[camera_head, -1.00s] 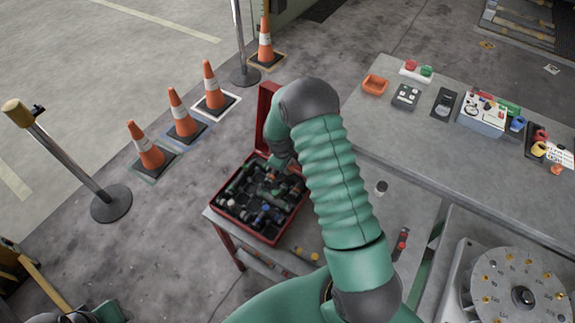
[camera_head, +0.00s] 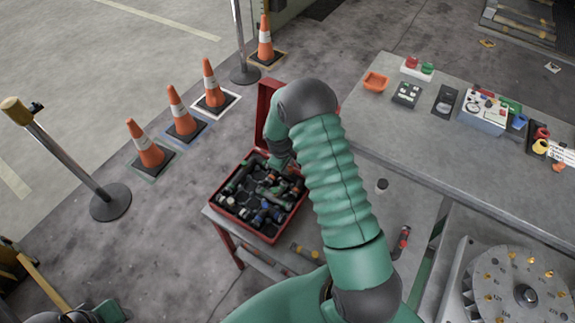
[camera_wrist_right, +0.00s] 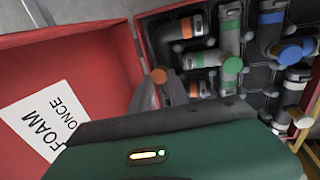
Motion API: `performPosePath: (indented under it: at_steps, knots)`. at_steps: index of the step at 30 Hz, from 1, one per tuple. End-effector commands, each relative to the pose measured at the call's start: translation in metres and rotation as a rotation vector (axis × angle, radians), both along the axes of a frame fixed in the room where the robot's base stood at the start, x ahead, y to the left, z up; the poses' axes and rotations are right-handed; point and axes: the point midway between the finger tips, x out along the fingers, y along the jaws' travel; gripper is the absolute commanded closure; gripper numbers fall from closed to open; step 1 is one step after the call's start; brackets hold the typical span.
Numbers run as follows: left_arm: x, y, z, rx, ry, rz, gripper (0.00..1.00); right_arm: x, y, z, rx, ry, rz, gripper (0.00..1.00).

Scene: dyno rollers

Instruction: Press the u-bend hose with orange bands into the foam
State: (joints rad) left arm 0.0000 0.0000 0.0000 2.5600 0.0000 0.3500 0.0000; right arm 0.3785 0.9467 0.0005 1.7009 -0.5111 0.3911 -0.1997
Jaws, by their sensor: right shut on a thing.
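The u-bend hose with orange bands (camera_wrist_right: 168,45) is a dark curved hose at the left of the foam in the right wrist view. Its orange bands show against the grey clamps. My right gripper (camera_wrist_right: 160,82) is at the hose's near end, and its fingers are close together on it. The fingertips partly cover the hose, so how deep it sits is unclear. In the head view my right gripper (camera_head: 287,163) is over the back of the red case (camera_head: 272,238), mostly hidden by my arm. The dark foam (camera_wrist_right: 262,75) lies inside the case.
Several other hoses with green, blue and orange bands fill the foam. The open lid (camera_wrist_right: 85,60) with a white FOAM label (camera_wrist_right: 45,120) stands beside the gripper. A grey bench (camera_head: 440,150) is to the right, and traffic cones (camera_head: 183,122) stand to the left.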

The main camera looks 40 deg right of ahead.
Motion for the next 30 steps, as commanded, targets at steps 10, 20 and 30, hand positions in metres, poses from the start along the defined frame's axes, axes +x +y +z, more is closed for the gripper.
performPosePath:
  at_steps: [10, 20, 30]
  knots:
    - [0.0000, 0.0000, -0.0039, 0.000, 0.000, 0.000, 0.64, 0.0002, 0.0000, -0.0053, 0.000, -0.001, 0.000, 1.00]
    - [0.0000, 0.0000, -0.0051, 0.000, 0.000, 0.000, 0.64, 0.0002, 0.0000, -0.0076, 0.000, -0.001, 0.000, 0.58]
    - [0.0000, 0.0000, -0.0054, 0.000, 0.000, 0.000, 0.64, 0.0001, 0.0002, -0.0068, 0.000, 0.000, -0.001, 0.53]
